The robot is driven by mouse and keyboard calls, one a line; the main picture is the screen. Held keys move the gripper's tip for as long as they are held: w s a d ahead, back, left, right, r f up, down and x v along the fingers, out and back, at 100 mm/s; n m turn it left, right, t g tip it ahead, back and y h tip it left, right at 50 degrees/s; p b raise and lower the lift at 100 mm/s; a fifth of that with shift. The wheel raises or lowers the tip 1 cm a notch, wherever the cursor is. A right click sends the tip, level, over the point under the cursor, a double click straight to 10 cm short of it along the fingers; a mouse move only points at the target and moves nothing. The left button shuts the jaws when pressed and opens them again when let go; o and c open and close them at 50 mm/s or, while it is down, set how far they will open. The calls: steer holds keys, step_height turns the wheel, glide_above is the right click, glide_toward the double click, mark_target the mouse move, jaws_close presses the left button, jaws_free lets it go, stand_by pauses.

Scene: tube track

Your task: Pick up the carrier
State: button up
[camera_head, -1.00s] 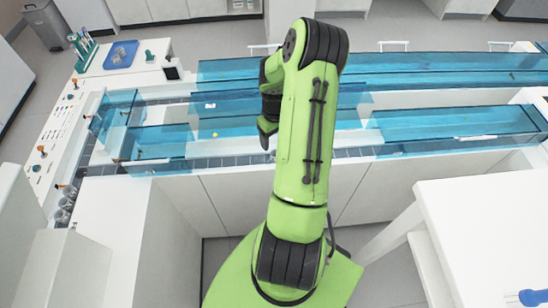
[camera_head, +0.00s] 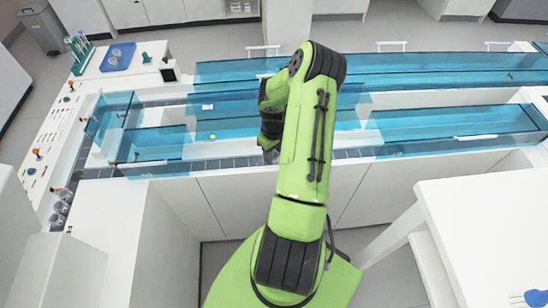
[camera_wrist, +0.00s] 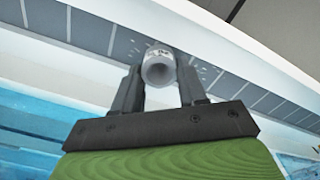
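The carrier (camera_wrist: 158,66) is a small pale grey-white cylinder with an open round end. In the wrist view it sits over the dark segmented track (camera_wrist: 95,34), between the fingertips of my gripper (camera_wrist: 160,78). The two dark fingers are apart, one on each side of the carrier. Narrow gaps seem to show beside it, so I see no clear grip. In the head view my gripper (camera_head: 269,150) points down at the track's near edge, and the carrier is hidden there by my arm.
Blue transparent panels (camera_head: 440,122) line the track bench. A white control panel (camera_head: 45,150) and a blue tray (camera_head: 118,57) are at the left. A white table (camera_head: 490,215) stands at the front right. A pale rail (camera_wrist: 225,50) runs beside the track.

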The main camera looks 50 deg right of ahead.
steer(key=shift+r+p, duration=2.8)
steer(key=shift+r, duration=4.75)
